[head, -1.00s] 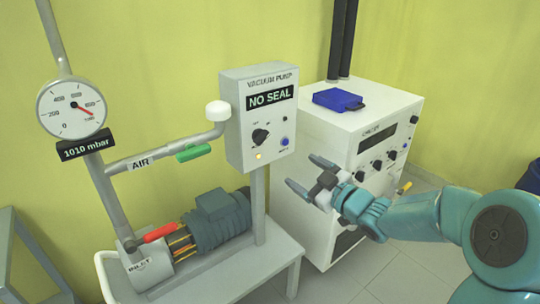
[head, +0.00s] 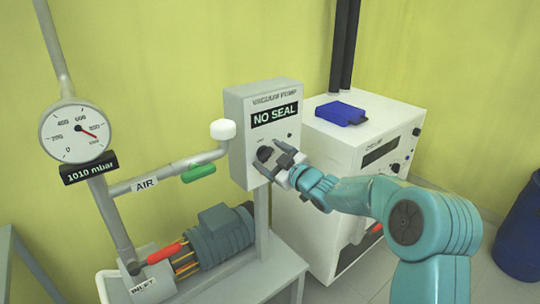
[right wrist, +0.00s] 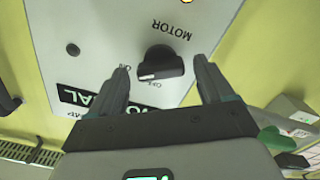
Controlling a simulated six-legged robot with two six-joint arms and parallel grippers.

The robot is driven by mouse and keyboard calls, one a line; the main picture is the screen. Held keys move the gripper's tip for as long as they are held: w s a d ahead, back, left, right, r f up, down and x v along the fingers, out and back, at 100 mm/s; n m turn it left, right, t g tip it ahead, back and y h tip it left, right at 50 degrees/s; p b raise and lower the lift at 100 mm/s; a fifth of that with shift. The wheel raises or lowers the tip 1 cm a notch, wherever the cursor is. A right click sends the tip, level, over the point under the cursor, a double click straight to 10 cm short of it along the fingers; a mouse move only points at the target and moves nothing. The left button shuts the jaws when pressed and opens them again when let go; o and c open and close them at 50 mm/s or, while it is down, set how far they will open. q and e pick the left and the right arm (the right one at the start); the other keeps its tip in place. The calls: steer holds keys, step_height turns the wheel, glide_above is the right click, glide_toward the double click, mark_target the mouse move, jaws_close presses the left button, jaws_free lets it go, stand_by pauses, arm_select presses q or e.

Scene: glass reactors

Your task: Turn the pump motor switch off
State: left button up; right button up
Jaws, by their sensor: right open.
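The pump motor switch is a black rotary knob (head: 265,153) on the front of the grey vacuum pump box (head: 237,140). In the right wrist view the knob (right wrist: 162,62) sits beside an upside-down MOTOR label, with a small white mark at its lower left. Small position labels lie close by; which one it points at is hard to tell. My right gripper (head: 268,156) is open in front of the box. In the right wrist view my right gripper's fingers (right wrist: 160,66) stand on either side of the knob, with gaps. My left gripper is not in view.
The box display (head: 275,114) reads NO SEAL. A white chiller cabinet (head: 330,150) stands just right of the box, with a blue item (head: 340,113) on top. A green-handled air pipe (head: 200,172) and the pump motor (head: 220,232) lie left and below. A dial gauge (head: 76,132) stands at left.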

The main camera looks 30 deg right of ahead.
steer(key=shift+w+a, duration=0.1)
steer(key=shift+w, duration=0.1)
steer(key=c, duration=1)
steer(key=shift+f+n+b, duration=0.2)
steer(key=shift+n+b, duration=0.2)
steer(key=shift+b, duration=0.45)
steer(key=shift+c, duration=0.2)
steer(key=n+b, duration=0.4)
steer(key=b, duration=0.1)
steer(key=shift+f, duration=0.1)
steer(key=n+b, duration=0.2)
steer(key=n, duration=0.1)
steer(key=shift+n+b, duration=0.3)
steer(key=shift+b, duration=0.1)
steer(key=shift+n+b, duration=0.95)
steer(key=shift+n, duration=0.65)
steer(key=shift+r+n, duration=0.2)
steer(key=shift+n, duration=0.1)
